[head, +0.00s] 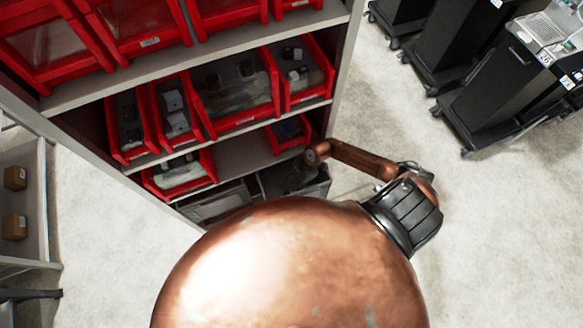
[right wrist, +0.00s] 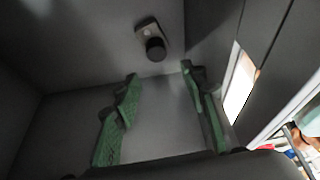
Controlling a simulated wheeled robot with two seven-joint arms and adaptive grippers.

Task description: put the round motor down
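The round motor (right wrist: 152,40), a dark round cylinder on a small light grey plate, lies inside a grey bin in the right wrist view. My right gripper (right wrist: 160,72) has its two green-padded fingers spread wide, with nothing between them. The motor is just beyond the fingertips, apart from both fingers as far as I can see. In the head view my right gripper (head: 300,178) is a dark shape reaching down into the grey bin (head: 322,186) at the bottom of the shelf. The motor cannot be made out there. My left gripper is in neither view.
Red bins (head: 235,88) with parts stand on the shelf boards above. A second grey bin (head: 215,203) is to the left. Bin walls (right wrist: 220,40) are close around the right gripper. Black carts (head: 490,90) stand at the right; the floor between is clear.

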